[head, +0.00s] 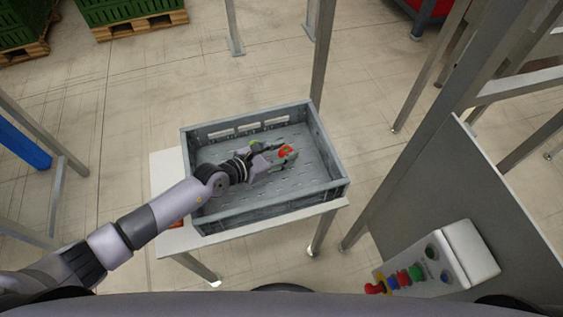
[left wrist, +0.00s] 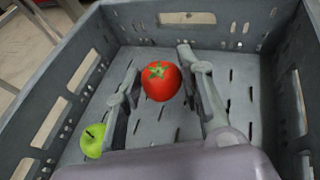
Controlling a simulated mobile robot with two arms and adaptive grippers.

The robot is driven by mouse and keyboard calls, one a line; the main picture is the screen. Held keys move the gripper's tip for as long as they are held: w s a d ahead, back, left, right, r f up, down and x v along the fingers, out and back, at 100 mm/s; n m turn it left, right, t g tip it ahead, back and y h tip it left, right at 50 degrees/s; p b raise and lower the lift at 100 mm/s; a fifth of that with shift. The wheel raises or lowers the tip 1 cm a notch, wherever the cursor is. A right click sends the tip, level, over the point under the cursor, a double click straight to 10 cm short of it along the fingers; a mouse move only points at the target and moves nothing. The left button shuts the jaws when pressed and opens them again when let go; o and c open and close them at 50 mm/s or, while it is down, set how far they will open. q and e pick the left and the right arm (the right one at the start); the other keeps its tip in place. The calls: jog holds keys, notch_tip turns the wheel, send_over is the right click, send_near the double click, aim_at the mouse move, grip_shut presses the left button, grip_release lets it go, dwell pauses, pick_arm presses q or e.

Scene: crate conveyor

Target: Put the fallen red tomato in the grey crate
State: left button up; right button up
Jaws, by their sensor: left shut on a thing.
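The red tomato (head: 286,150) is between the fingers of my left gripper (head: 290,155), which is shut on it, inside the grey crate (head: 275,207). In the left wrist view the tomato (left wrist: 161,80) shows its green stem, with a finger on each side of it (left wrist: 158,72). The slotted crate floor shows around and beneath it; I cannot tell whether the tomato touches the floor. A green apple (left wrist: 93,140) lies in the crate to the left of the gripper in the left wrist view. My right gripper is not in view.
The crate stands on a light table (head: 168,172). A small red thing (head: 177,223) is at the table's left front, partly hidden by my arm. A control box with coloured buttons (head: 470,252) stands at the right. Metal posts (head: 323,50) rise behind the crate.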

pick_arm(q)
jog(key=shift+f+b, duration=1)
jog(key=shift+f, duration=1)
jog(key=o, duration=1)
jog(key=shift+f, duration=0.1)
jog(key=shift+o, duration=0.2)
jog(key=shift+r, duration=0.3)
jog(key=p+v, duration=0.1)
jog(key=v, duration=1.1)
